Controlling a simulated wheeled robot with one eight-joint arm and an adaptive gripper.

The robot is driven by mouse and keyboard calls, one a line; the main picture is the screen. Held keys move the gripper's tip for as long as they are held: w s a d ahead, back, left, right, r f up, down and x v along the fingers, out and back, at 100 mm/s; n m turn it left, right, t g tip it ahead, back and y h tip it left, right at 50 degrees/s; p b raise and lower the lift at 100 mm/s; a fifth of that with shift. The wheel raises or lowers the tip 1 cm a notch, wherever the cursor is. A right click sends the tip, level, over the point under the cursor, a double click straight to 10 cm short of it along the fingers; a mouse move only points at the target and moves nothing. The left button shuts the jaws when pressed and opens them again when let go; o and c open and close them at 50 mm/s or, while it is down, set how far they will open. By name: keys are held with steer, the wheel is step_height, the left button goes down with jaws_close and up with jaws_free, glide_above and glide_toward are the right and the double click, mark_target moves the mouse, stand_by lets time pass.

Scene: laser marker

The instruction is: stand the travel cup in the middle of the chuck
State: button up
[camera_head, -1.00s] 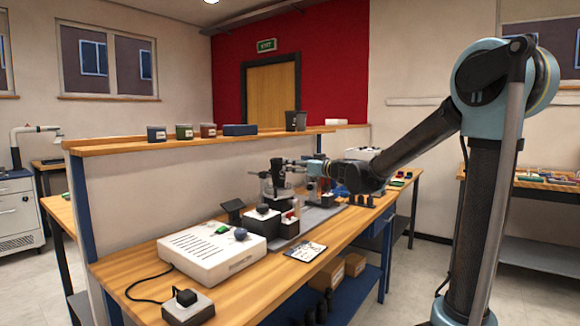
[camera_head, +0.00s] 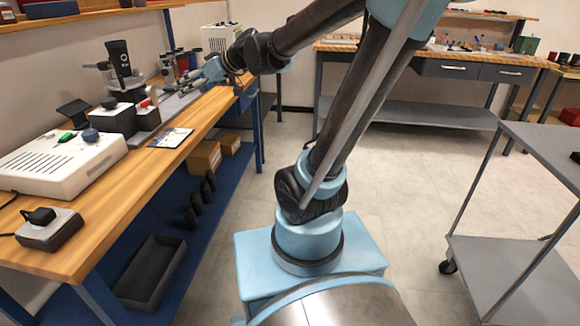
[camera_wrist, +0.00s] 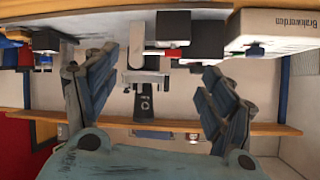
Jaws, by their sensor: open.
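The travel cup (camera_head: 119,58) is black with a small white logo. It stands on the round grey chuck (camera_head: 128,86) in the head view, leaning a little in that picture. The wrist view is upside down; there the cup (camera_wrist: 144,103) is on the grey chuck disc (camera_wrist: 148,77), near its middle from side to side. Its place in depth is hard to tell. My gripper (camera_head: 187,84) is to the right of the cup, apart from it. In the wrist view my gripper (camera_wrist: 160,64) has its fingers spread wide and nothing between them.
A white control box (camera_head: 62,160) and a small switch box (camera_head: 40,228) lie on the near bench. Dark boxes (camera_head: 118,118) stand in front of the chuck. Dark fittings (camera_head: 168,66) stand near my gripper. A shelf (camera_wrist: 110,124) runs behind the cup.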

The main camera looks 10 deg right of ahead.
steer(key=s+d+f+m+g+h, duration=0.2)
steer(key=s+d+f+m+h, duration=0.2)
steer(key=s+d+f, duration=0.6)
steer(key=s+d+f+m+g+h, duration=0.1)
steer(key=s+d+f+m+h, duration=0.4)
steer(key=s+d+f, duration=0.5)
steer(key=s+d+h, duration=0.1)
steer(key=d, duration=0.5)
steer(key=shift+s+d+f+g, duration=0.15)
steer(key=shift+s+g, duration=0.2)
steer(key=shift+g, duration=0.05)
steer(key=shift+w+f, duration=0.2)
steer(key=shift+w, duration=0.25)
steer(key=shift+c, duration=0.6)
